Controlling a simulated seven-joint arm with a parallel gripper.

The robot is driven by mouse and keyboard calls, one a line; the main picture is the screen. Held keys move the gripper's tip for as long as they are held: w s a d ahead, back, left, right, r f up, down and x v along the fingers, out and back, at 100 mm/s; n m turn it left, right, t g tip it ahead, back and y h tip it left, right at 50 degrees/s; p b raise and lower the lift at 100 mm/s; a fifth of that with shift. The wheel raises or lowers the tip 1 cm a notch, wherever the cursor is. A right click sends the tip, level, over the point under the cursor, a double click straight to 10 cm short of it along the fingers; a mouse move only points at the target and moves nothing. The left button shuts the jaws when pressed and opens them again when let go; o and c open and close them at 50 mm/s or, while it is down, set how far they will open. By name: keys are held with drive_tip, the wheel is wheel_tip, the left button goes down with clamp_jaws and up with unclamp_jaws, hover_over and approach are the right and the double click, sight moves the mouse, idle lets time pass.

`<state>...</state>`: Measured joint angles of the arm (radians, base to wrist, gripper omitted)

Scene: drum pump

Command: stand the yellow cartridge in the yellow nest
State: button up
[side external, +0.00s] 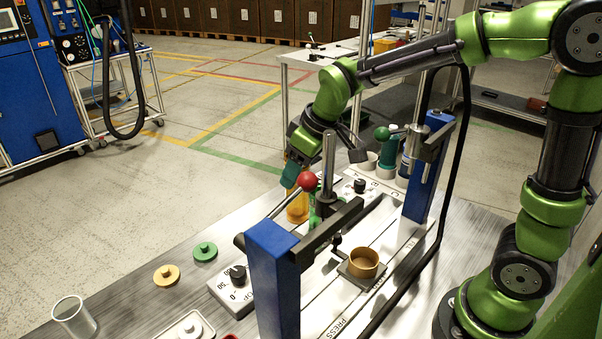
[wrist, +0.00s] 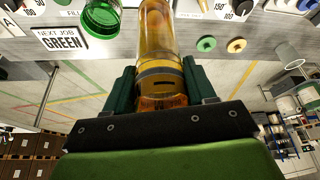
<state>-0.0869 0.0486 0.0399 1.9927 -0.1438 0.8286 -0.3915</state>
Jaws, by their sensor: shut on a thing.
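My gripper (wrist: 158,70) is shut on the yellow cartridge (wrist: 157,35), an amber see-through cylinder, with one dark finger on each side of it. In the side external view my gripper (side external: 292,172) is at the far edge of the bench, and the cartridge (side external: 296,209) hangs below it, roughly upright, partly behind the red-knobbed lever. Whether its lower end touches the bench is hidden. A yellow-tan open cup (side external: 363,264) on a dark square plate, which looks like the yellow nest, is nearer the camera and to the right; it appears empty.
A blue post (side external: 272,280) with a red-knobbed lever (side external: 307,181) stands between camera and cartridge. Another blue post (side external: 425,170) stands farther back. A green cartridge (wrist: 100,17) is beside the held one. Yellow (side external: 166,275) and green (side external: 204,251) discs and a clear cup (side external: 73,316) lie left.

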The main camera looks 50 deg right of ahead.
drive_tip(key=d+r+m+h, duration=0.3)
drive_tip(key=d+r+m, duration=0.2)
drive_tip(key=r+m, duration=0.45)
drive_tip(key=s+a+f+m+g+h, duration=0.1)
drive_tip(key=s+f+m+g, duration=0.3)
drive_tip(key=s+m, duration=0.55)
drive_tip(key=s+a+f+m+g, duration=0.1)
drive_tip(key=s+f+m+g, duration=0.4)
drive_tip(key=m, duration=0.7)
wheel_tip(320, 180, down, 7)
drive_tip(key=t, duration=0.1)
drive_tip(key=shift+s+d+f+m, duration=0.2)
drive_tip(key=shift+s+d+m, duration=0.05)
drive_tip(key=shift+s+m, duration=0.05)
drive_tip(key=shift+f, duration=0.1)
drive_tip(key=o, duration=1.3)
